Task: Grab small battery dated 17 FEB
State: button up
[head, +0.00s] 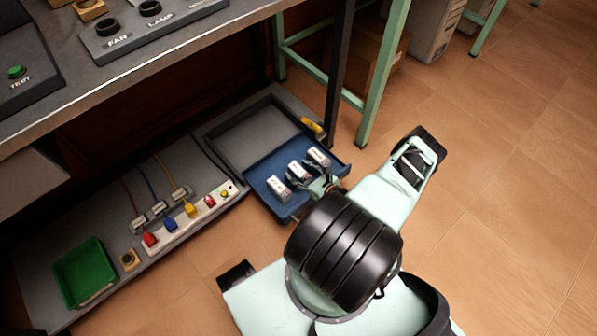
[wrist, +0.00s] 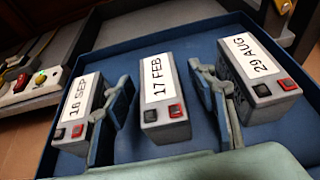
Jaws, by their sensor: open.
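Three small grey batteries with white date labels stand in a row in a blue tray (wrist: 215,25). The 17 FEB battery (wrist: 162,100) is in the middle, with a black and a red terminal on its near end. My gripper (wrist: 160,115) is open, with one finger on each side of this battery. The 16 SEP battery (wrist: 78,112) is left of the left finger.
A grey drawer-like frame (head: 225,150) adjoins the blue tray, with a yellow object (head: 313,128) near its right corner. A white power strip (head: 185,222) with coloured plugs and a green bin (head: 85,272) lie to the left. A green table leg (head: 385,85) stands behind.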

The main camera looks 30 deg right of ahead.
grip_shut()
dwell(0.3)
jog(key=shift+r, duration=0.25)
